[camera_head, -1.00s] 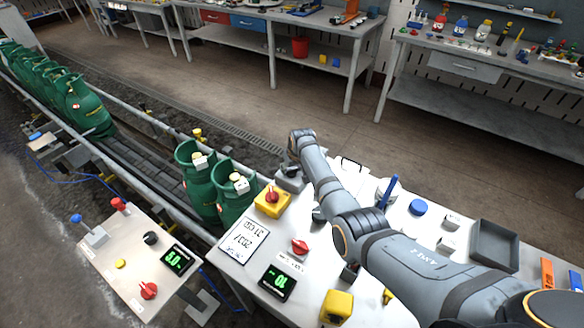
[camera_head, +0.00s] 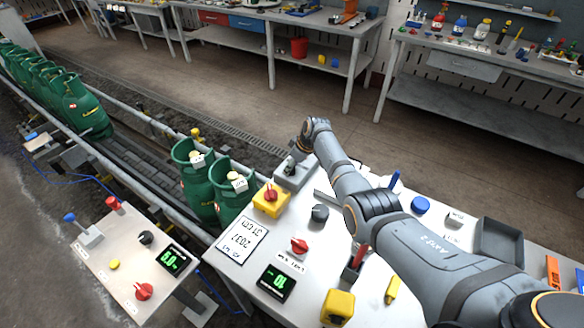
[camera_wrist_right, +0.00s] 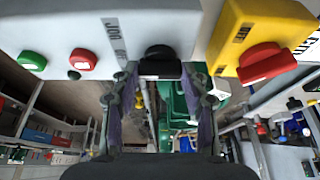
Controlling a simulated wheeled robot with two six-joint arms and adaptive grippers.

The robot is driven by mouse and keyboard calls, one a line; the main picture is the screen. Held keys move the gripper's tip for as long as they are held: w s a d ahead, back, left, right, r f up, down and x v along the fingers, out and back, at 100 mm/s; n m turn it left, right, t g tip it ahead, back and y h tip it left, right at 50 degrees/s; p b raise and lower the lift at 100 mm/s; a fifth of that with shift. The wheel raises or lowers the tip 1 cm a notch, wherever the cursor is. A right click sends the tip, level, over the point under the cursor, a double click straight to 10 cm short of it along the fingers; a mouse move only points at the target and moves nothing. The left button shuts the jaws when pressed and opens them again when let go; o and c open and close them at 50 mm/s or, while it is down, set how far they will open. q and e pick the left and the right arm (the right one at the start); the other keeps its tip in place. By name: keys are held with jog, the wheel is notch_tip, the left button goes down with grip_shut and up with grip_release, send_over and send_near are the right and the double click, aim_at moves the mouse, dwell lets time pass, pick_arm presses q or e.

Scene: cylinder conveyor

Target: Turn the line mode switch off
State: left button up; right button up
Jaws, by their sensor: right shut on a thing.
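A grey control box (camera_head: 296,178) stands at the far left end of the white table, partly hidden by my right wrist. In the right wrist view this box (camera_wrist_right: 90,38) carries a black knob (camera_wrist_right: 159,52), a green button (camera_wrist_right: 32,61), a red button (camera_wrist_right: 83,59) and a partly readable label. My right gripper (camera_wrist_right: 160,76) is shut on the black knob, with one finger on each side of it. In the head view the right gripper (camera_head: 292,164) is small and mostly hidden at the box. My left gripper is not in view.
Close beside the grey box is a yellow box (camera_head: 271,200) with a red knob. A dark knob (camera_head: 319,213), a red knob (camera_head: 300,245) and a display (camera_head: 276,282) are nearer on the table. Green cylinders (camera_head: 232,190) stand on the conveyor to the left.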

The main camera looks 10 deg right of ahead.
dwell(0.5)
jog(key=o, duration=1.1)
jog(key=shift+o, duration=0.2)
jog(key=v, duration=1.2)
jog(key=shift+w, duration=0.15)
